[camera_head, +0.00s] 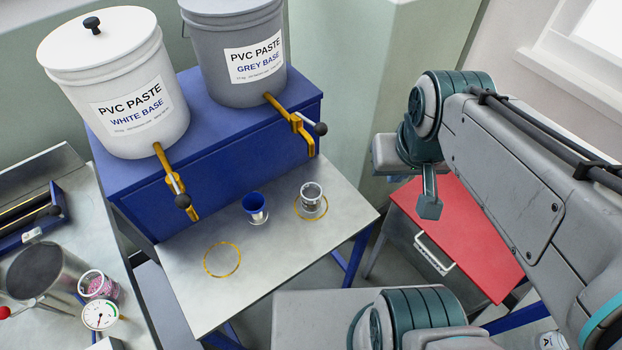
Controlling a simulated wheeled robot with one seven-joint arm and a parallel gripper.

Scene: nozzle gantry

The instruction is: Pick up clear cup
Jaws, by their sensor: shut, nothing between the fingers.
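The clear cup (312,193) stands upright on the steel table (290,252), within a yellow ring near the table's right corner. It looks greyish and see-through, with small dark marks on its side. My gripper (429,205) is to the right of the clear cup, well apart from it, over the red-topped cabinet. It is shut and empty, and only partly visible below my arm's wrist.
An empty yellow ring (222,260) lies nearer the front. Yellow taps from the white bucket (130,75) and grey bucket (232,50) jut over the table. The red cabinet (470,240) is at right.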

